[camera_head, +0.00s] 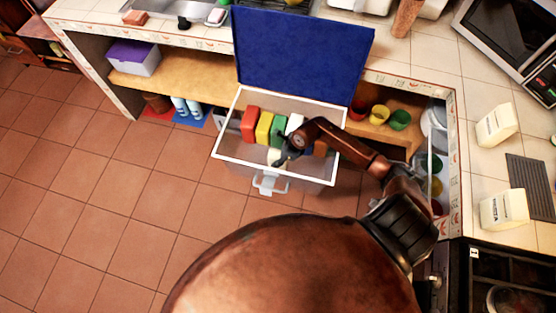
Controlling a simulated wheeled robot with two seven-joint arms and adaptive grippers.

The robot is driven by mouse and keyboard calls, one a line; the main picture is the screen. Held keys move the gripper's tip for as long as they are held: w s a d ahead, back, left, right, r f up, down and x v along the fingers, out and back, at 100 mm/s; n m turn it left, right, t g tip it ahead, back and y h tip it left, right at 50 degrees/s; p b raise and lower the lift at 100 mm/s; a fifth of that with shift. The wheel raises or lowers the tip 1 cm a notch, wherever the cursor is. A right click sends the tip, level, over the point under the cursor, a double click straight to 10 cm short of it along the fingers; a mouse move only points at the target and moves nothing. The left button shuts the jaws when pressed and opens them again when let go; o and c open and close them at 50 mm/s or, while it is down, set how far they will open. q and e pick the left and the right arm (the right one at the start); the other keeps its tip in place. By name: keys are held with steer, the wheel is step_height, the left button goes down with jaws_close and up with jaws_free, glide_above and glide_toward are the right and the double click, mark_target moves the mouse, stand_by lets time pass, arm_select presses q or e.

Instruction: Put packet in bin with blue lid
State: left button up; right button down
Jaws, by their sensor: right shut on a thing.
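The bin (225,155) has white rims and see-through walls. Its blue lid (303,50) stands open at the back. My right gripper (281,160) reaches into the bin opening from the right. It is shut on a small pale packet (273,156), mostly hidden by the gripper; whether it touches the bin floor I cannot tell. A red packet (250,122), a yellow one (264,128) and a green one (278,130) stand in a row inside the bin, with a white one beside them. My left gripper is not in view.
Two white packets stand on the right counter, a far one (496,126) and a near one (504,210), beside a dark grille (530,187). Coloured cups (380,114) sit on the shelf right of the bin. The tiled floor (110,190) at left is clear.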

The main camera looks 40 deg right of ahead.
steer(key=shift+f, duration=1.25)
steer(key=shift+f+b, duration=0.1)
steer(key=shift+b, duration=0.2)
steer(key=c, duration=1.7)
jaws_free()
steer(key=o, duration=0.4)
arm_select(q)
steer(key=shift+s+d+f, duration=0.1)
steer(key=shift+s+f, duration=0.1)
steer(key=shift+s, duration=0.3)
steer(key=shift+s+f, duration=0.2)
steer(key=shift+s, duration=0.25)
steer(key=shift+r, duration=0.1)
